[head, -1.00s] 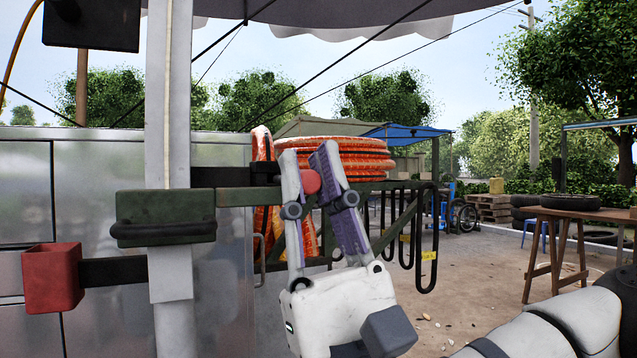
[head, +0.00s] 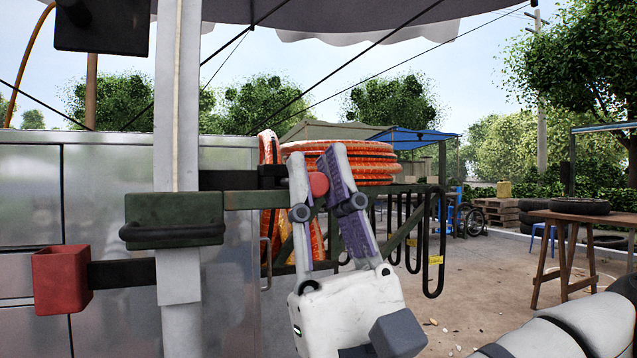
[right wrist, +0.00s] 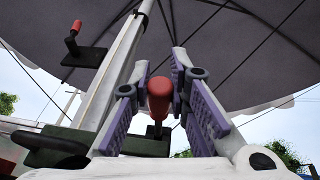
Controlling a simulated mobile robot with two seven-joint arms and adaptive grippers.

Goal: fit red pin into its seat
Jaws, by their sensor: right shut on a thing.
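The red pin (head: 318,184) is between the fingers of my right gripper (head: 309,156), and its rounded red end shows. The right wrist view also shows the pin (right wrist: 159,94), with the fingers on either side of it. A dark bracket (right wrist: 150,145) lies just behind the pin's lower end there. The seat is not clearly seen. My left gripper is not in view.
A green clamp (head: 173,220) sits on the post, with a red open box (head: 61,279) at left. A second red handle (right wrist: 76,26) stands on a black bracket above left in the wrist view. Orange hose coils (head: 350,165) lie behind my gripper. Open ground is at right.

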